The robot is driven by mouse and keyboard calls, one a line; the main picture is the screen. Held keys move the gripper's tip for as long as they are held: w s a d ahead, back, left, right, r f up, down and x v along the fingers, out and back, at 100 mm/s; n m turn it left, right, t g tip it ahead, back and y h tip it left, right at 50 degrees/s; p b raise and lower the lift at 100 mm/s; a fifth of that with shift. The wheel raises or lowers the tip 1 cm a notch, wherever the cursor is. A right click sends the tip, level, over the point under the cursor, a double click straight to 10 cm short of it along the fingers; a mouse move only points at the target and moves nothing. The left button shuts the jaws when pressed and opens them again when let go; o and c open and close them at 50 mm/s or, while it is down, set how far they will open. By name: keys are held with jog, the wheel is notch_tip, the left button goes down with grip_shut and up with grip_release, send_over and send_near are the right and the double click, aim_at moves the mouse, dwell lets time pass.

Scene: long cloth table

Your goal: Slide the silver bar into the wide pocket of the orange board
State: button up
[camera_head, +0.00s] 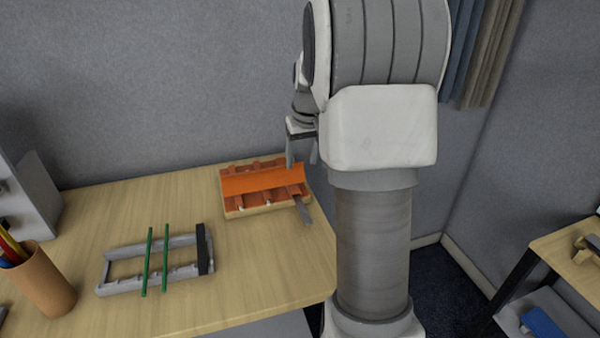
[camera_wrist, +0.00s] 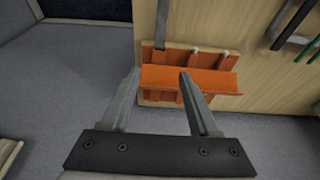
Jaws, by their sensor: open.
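The orange board (camera_head: 262,182) lies near the table's right back edge, with several pockets along its front and a raised orange strip across it. The silver bar (camera_head: 305,213) lies at its right front corner, one end in the end pocket and the rest sticking out over the table. In the wrist view the bar (camera_wrist: 162,24) reaches the board (camera_wrist: 215,82) from above, at its left end. How deep it sits under the strip is hidden. My gripper (camera_head: 302,153) is open and empty, above the board's right end. Its fingers (camera_wrist: 160,75) straddle the board's left part in the wrist view.
A grey rack (camera_head: 125,288) with two green rods (camera_head: 165,258) and a black end block (camera_head: 205,249) stands left of the board. A brown pen cup (camera_head: 42,284) is farther left. Bare table lies between rack and board. The wall is close behind.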

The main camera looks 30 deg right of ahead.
jog(key=shift+v, duration=1.8)
